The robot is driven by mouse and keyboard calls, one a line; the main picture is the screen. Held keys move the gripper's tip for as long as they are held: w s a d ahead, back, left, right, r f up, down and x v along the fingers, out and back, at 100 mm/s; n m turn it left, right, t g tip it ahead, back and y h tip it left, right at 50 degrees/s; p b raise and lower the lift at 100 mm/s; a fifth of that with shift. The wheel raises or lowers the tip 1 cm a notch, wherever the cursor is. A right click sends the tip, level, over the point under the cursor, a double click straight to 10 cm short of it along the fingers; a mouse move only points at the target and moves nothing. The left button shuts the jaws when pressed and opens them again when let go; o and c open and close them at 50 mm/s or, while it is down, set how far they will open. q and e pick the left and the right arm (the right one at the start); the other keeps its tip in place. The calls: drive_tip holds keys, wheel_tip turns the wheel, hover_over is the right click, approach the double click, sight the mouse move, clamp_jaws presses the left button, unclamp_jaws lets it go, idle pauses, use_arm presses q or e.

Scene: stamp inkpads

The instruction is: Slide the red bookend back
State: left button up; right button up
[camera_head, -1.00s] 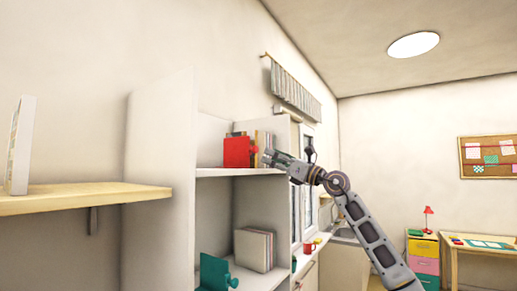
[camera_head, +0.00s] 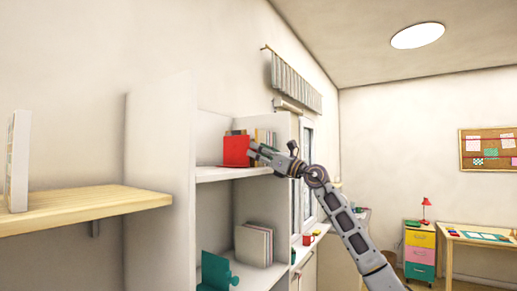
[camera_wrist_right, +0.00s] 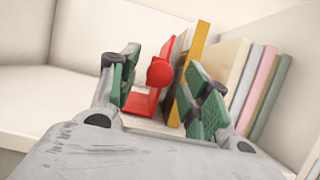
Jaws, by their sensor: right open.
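The red bookend (camera_head: 236,151) stands on the upper white shelf at the left end of a row of books. In the right wrist view the bookend (camera_wrist_right: 142,103) shows its red plate and round red knob between my fingers. My right gripper (camera_head: 253,150) is at the bookend's right side in the head view and hides its knob there. In the wrist view my right gripper (camera_wrist_right: 163,84) is open, with one green-padded finger on each side of the knob. I cannot tell whether a finger touches it. My left gripper is not in view.
Books (camera_wrist_right: 240,80) stand right of the bookend, with a yellow one close to my right finger. The shelf is bare to the left in the wrist view. A teal bookend (camera_head: 216,272) and more books (camera_head: 253,245) are on the shelf below. A wooden shelf (camera_head: 85,203) is at left.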

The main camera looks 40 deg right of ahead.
drive_tip(key=shift+w+a+r, duration=0.15)
drive_tip(key=shift+w, duration=0.1)
clamp_jaws()
idle(0.3)
